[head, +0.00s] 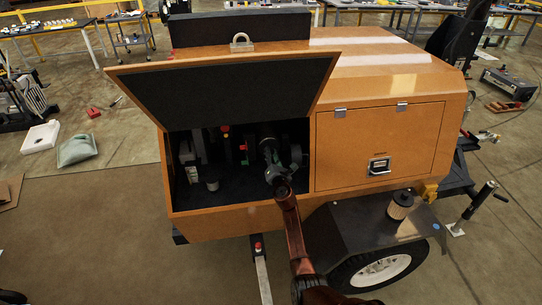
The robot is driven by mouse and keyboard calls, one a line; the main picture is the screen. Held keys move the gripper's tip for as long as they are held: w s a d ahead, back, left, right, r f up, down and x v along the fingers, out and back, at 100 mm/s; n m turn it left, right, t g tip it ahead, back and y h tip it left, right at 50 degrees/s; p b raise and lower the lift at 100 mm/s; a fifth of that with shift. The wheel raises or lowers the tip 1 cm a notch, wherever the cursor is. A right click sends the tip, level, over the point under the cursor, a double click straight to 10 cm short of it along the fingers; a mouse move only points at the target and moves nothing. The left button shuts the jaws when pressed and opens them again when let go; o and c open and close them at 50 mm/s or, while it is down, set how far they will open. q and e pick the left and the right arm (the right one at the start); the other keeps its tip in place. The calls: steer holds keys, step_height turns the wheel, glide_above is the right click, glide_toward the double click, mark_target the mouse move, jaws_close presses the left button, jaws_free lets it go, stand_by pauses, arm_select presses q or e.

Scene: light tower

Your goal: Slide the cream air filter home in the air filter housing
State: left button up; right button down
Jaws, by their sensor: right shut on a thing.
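My right arm reaches up from the bottom into the open bay of the orange light tower. My right gripper (278,172) is small and dark there, at the front of the dark round parts where the air filter housing (267,146) seems to be. It is shut on what seems to be the cream air filter, which is mostly hidden by the gripper and in shadow; how deep it sits I cannot tell. A tan cylinder with a dark top (400,204), like another filter, stands on the black fender. My left gripper is not in view.
The raised door (225,92) overhangs the bay, and the orange sill (235,212) runs below it. A small pale cylinder (212,184) stands on the bay floor at left. The closed side door (378,145) is right of the bay. The black fender (365,227) juts out below.

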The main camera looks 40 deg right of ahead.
steer(key=shift+w+d+b, duration=0.35)
steer(key=shift+w, duration=0.3)
steer(key=c, duration=1.6)
jaws_free()
steer(key=shift+s, duration=0.1)
steer(key=shift+p+v, duration=2.4)
steer(key=shift+v, duration=1.55)
steer(key=shift+r, duration=0.1)
